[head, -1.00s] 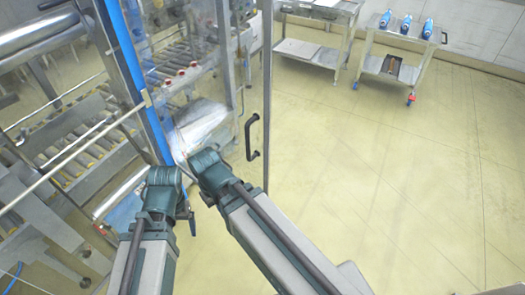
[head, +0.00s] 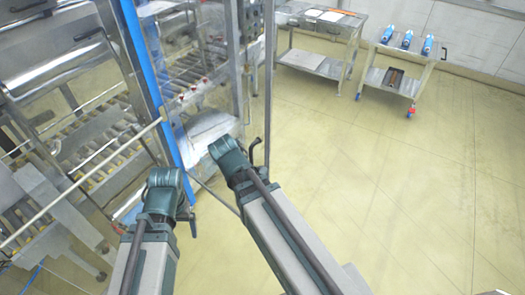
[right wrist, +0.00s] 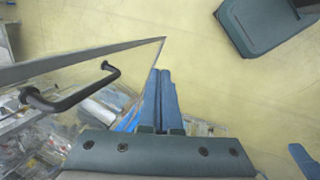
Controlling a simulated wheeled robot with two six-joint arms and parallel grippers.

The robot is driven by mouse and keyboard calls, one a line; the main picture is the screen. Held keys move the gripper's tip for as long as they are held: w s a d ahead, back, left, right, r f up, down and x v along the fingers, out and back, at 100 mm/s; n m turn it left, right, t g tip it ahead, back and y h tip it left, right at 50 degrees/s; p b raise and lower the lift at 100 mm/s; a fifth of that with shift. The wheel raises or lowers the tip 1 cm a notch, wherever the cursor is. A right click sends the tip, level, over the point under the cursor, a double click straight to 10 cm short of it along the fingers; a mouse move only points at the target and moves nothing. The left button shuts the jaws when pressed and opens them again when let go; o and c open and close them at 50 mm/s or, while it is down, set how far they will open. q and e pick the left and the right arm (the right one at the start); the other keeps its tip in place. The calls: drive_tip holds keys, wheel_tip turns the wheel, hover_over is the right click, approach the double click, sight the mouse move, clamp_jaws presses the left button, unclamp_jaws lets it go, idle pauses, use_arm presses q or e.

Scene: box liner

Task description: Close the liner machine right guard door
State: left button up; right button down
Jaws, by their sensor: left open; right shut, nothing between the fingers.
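The right guard door (head: 268,60) is a clear panel in a thin metal frame. It stands open, out from the liner machine's blue-edged post (head: 150,80). Its black handle (head: 256,148) is partly behind my right arm in the head view. In the right wrist view the handle (right wrist: 75,93) and door frame (right wrist: 70,65) lie left of my right gripper (right wrist: 160,75). That gripper is shut and empty, its tips close to the frame's end; contact cannot be told. My left gripper (head: 191,220) is small in view, open, and away from the handle.
A steel table (head: 315,62) and a wheeled cart (head: 398,80) with blue bottles (head: 407,40) stand at the back. The machine's rollers and a pale bar (head: 85,180) are at the left. The yellow floor (head: 390,190) on the right is clear.

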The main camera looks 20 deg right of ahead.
use_arm(q)
drive_tip(key=shift+r, duration=0.2)
use_arm(e)
drive_tip(key=w+r+n+t+h, duration=0.2)
drive_tip(key=w+r+n+h, duration=0.2)
drive_tip(key=n, duration=1)
wheel_tip(320, 180, up, 2)
drive_tip(key=shift+a+n+t+h, duration=0.4)
use_arm(q)
drive_tip(key=shift+f, duration=0.1)
use_arm(e)
drive_tip(key=shift+f, duration=0.15)
